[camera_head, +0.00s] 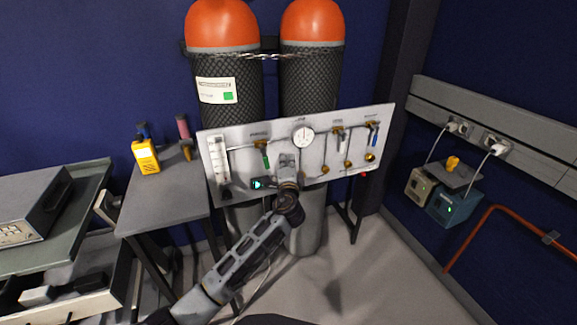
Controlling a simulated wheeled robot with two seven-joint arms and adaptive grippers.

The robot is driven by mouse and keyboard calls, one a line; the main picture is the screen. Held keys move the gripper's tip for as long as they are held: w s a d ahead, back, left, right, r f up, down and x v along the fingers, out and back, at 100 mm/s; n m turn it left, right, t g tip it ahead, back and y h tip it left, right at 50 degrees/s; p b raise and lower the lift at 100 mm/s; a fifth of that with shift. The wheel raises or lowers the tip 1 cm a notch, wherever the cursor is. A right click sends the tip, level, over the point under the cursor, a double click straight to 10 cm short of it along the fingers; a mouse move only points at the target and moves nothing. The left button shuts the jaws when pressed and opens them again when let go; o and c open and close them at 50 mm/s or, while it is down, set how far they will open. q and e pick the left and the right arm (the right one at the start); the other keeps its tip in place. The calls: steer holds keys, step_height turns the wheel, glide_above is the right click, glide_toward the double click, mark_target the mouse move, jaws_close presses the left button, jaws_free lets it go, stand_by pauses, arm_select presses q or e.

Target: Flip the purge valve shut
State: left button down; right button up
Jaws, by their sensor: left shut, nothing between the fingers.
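A white valve panel (232,150) stands in front of two tall gas cylinders. It carries a green-handled valve (265,157) left of centre and a blue-handled valve (373,134) at the right. Another small valve (338,141) sits between the gauge and the blue handle. Both coloured handles hang downward. The labels are too small to read, so I cannot tell which is the purge valve. My left gripper (288,160) is shut and empty in front of the panel, below the round gauge (303,136). It hides part of the panel. My right gripper is not in view.
A small grey table (160,205) at the left holds a yellow meter (145,156) and upright tools. Orange-topped cylinders (222,25) rise behind the panel. Powered boxes (455,205) and a red pipe (468,238) are at the right wall. Floor right of my arm is clear.

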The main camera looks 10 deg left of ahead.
mark_target(264, 156)
arm_select(q)
steer(key=shift+s+a+f, duration=0.15)
steer(key=shift+s+a, duration=0.4)
steer(key=shift+a, duration=0.25)
steer(key=shift+s+a+f, duration=0.15)
steer(key=shift+s+a, duration=0.4)
steer(key=shift+a, duration=0.2)
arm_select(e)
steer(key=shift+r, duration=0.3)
arm_select(q)
steer(key=shift+a, duration=0.1)
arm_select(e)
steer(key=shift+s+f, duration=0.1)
arm_select(q)
steer(key=m+p, duration=0.1)
steer(key=p, duration=0.1)
steer(key=a+p, duration=0.1)
steer(key=p, duration=0.1)
steer(key=shift+s+a+f+m+g, duration=0.15)
steer(key=shift+s+f+m+g, duration=0.2)
steer(key=shift+s+m+g, duration=0.05)
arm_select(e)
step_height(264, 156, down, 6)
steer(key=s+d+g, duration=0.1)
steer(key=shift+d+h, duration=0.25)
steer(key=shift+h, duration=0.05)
arm_select(q)
steer(key=shift+a, duration=0.1)
